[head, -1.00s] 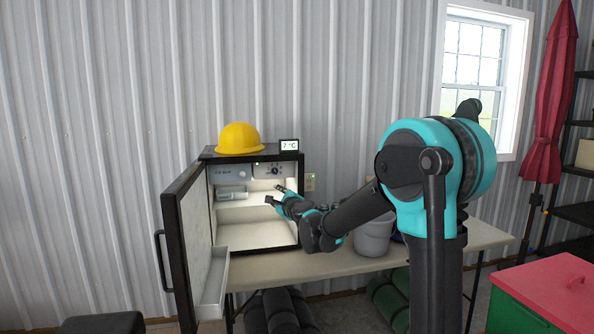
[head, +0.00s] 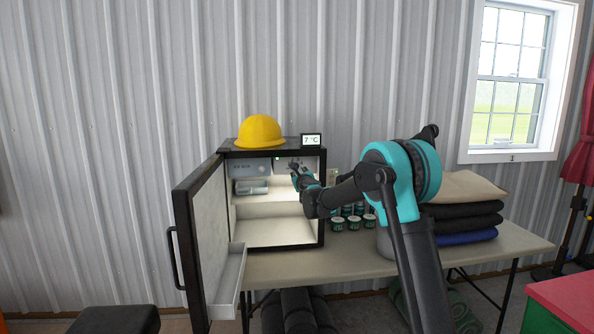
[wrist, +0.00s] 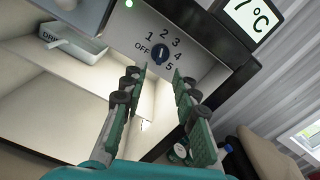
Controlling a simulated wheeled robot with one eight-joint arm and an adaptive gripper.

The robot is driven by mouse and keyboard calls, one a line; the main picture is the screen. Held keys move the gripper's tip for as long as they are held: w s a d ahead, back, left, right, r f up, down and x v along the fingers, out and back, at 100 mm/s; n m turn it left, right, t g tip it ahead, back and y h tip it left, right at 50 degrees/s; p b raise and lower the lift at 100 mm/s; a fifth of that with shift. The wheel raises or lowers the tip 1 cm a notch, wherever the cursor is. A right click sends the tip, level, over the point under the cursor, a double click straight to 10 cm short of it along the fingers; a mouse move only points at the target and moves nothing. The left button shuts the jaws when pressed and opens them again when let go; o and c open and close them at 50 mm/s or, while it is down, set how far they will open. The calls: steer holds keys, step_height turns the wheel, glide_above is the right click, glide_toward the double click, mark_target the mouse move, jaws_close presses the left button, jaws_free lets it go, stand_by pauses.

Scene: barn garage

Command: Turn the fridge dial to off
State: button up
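The small black fridge (head: 322,215) stands on the table with its door (head: 207,235) wide open to the left. Its dark round dial (wrist: 160,52) sits on the grey inner panel, ringed by OFF at its left and the numbers 1 to 5. The dial's light mark seems to point up, near 2. My gripper (wrist: 159,77) is open and empty, its two green-backed fingers just short of the dial and to either side below it. In the head view my gripper (head: 297,170) is at the fridge's upper right and hides the dial.
A display (head: 311,140) reading 7 °C and a yellow hard hat (head: 259,131) sit on the fridge. A tray (head: 251,186) is inside at the left. Green-labelled cans (head: 338,224) and folded cloths (head: 465,215) stand to the right. A green light (wrist: 129,3) is lit on the panel.

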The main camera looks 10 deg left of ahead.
steer(key=x, duration=0.7)
steer(key=shift+s, duration=0.1)
steer(key=shift+c, duration=0.2)
jaws_close()
